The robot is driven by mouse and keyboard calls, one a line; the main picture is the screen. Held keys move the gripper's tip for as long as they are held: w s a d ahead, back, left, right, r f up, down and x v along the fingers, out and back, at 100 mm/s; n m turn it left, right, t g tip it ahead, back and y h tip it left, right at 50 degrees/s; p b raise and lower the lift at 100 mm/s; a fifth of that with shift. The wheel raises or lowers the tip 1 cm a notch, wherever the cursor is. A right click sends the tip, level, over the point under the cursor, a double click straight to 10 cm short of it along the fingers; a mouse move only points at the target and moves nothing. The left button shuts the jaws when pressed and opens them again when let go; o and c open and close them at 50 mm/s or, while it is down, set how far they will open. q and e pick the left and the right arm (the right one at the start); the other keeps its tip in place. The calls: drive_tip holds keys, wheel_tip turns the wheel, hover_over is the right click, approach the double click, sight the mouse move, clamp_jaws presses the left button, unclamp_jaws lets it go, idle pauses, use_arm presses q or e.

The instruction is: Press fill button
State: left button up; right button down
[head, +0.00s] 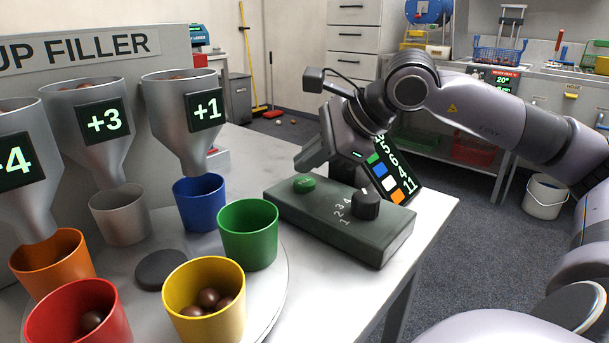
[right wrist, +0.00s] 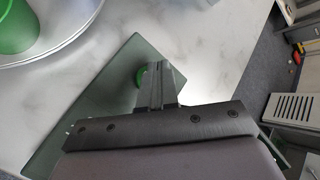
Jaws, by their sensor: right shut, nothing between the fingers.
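The green fill button (head: 304,184) is on the left part of the dark green control box (head: 380,243). My right gripper (head: 302,163) is shut and empty, its fingertips just above the button in the head view; I cannot tell whether they touch it. In the right wrist view the shut fingers (right wrist: 158,70) partly cover the button (right wrist: 140,75). A black knob (head: 366,204) beside a number scale is on the right part of the box. My left gripper is not in view.
Hoppers marked +3 (head: 104,122) and +1 (head: 205,108) stand over a turntable (head: 272,290). It carries several cups, including a green cup (head: 248,235) near the box and a yellow cup (head: 203,305) with chestnuts. A number display (head: 392,180) is behind the box.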

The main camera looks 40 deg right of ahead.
sight(310, 183)
wheel_tip(310, 183, up, 5)
drive_tip(key=p, duration=0.5)
drive_tip(key=shift+r, duration=0.1)
drive_tip(key=shift+s, duration=0.1)
idle(0.9)
